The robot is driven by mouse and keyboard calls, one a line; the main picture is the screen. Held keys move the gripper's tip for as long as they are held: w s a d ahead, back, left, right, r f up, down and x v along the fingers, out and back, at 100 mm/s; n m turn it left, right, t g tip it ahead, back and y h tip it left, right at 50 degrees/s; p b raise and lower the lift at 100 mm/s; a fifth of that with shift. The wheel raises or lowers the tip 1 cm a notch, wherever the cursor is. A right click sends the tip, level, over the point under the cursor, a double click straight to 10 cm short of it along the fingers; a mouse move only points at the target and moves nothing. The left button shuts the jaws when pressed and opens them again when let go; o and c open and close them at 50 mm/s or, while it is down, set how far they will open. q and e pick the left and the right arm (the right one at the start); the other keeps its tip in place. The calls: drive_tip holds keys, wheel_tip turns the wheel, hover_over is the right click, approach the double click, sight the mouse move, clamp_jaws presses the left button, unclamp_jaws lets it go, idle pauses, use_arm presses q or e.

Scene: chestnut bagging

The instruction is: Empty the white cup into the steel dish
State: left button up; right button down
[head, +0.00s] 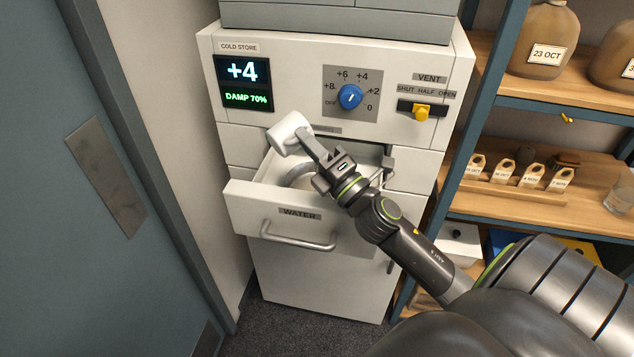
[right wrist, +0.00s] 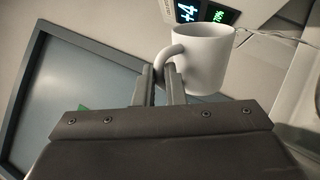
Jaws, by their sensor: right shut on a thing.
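The white cup (head: 289,133) is held above the open drawer marked WATER, towards its left side. In the head view it looks tilted. My right gripper (head: 313,148) is shut on its handle; the right wrist view shows the handle between the fingers (right wrist: 165,85) and the cup (right wrist: 205,58) beyond them. The inside of the cup is mostly hidden. The steel dish (head: 301,175) is partly visible inside the drawer (head: 262,207), below my right gripper, which hides much of it. The dish's contents cannot be made out. My left gripper is not in view.
The cold store cabinet (head: 295,70) stands behind, with a blue dial (head: 350,97) and a yellow vent slider (head: 422,111). Wooden shelves (head: 500,193) with tags and jars stand at right. A grey-blue door (head: 75,260) is at left.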

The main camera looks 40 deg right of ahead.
drive_tip(key=shift+d+r+m+b, duration=0.1)
drive_tip(key=shift+d+m+b, duration=0.25)
drive_tip(key=shift+b, duration=0.25)
drive_tip(key=shift+d+r+m+h+b, duration=0.1)
drive_tip(key=shift+m+h+b, duration=0.3)
drive_tip(key=shift+m, duration=0.05)
drive_tip(key=shift+r+m, duration=0.1)
drive_tip(key=shift+m, duration=0.2)
drive_tip(key=shift+w+a+r+h, duration=0.1)
drive_tip(key=shift+a+h, duration=0.25)
drive_tip(key=shift+h, duration=0.05)
drive_tip(key=shift+a+m, duration=0.1)
drive_tip(key=shift+m, duration=0.3)
drive_tip(key=shift+d+r+m+h, duration=0.25)
drive_tip(key=shift+m+h, duration=0.35)
drive_tip(key=shift+m, duration=0.2)
drive_tip(key=shift+d+f+m+b, duration=0.15)
drive_tip(key=shift+f+m+b, duration=0.15)
drive_tip(key=shift+m+b, duration=0.35)
